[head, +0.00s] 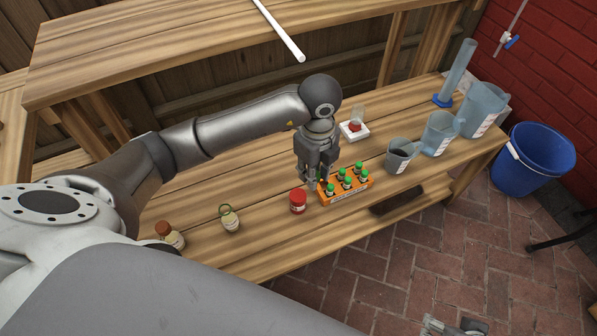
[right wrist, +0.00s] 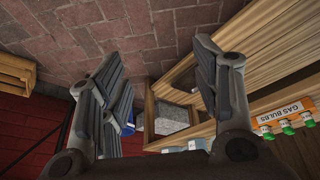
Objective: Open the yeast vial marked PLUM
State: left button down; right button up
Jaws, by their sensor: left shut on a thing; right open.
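I cannot read PLUM on anything in view. An orange rack (head: 352,190) of small green-capped vials or bulbs stands near the table's front edge. In the right wrist view the rack (right wrist: 284,116) reads GAS BULBS. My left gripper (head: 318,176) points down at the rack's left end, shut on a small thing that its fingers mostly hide. I cannot tell whether that thing is in the rack or clear of it. My right gripper (right wrist: 165,100) is open and empty, off the table's front side. It also shows at the bottom of the head view (head: 455,326).
A red-lidded jar (head: 298,201) stands left of the rack. Two more jars, one swing-top (head: 229,218) and one brown-lidded (head: 170,234), stand further left. Grey jugs (head: 400,155) and a cylinder (head: 458,72) stand right. A blue bucket (head: 541,160) stands on the brick floor.

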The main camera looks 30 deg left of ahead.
pick_arm(q)
jog(key=w+a+f, duration=0.1)
jog(key=a+f, duration=0.1)
jog(key=a, duration=0.2)
jog(key=b, duration=0.2)
send_over(290, 180)
jog(key=f, duration=0.3)
jog(key=d+f, duration=0.1)
jog(key=shift+s+f, duration=0.15)
jog(key=shift+f, duration=0.25)
jog(key=shift+a+f+b, duration=0.4)
jog(key=shift+a+f, duration=0.05)
jog(key=shift+f, duration=0.05)
notch_tip(290, 180, down, 3)
jog(key=shift+r+b, duration=0.1)
jog(key=shift+b, duration=0.5)
pick_arm(e)
jog(key=w+a+r+t+y, duration=0.1)
jog(key=w+a+r+t, duration=0.2)
jog(key=w+r+t, duration=0.3)
jog(key=w+a+r+t+y, duration=0.2)
jog(key=w+a+r+t, duration=0.1)
jog(key=w+r+t, duration=0.2)
jog(key=w+r, duration=0.2)
jog(key=w, duration=0.2)
jog(key=shift+w+r+n+t, duration=0.2)
jog(key=shift+w+n+t, duration=0.1)
jog(key=shift+w+t, duration=0.1)
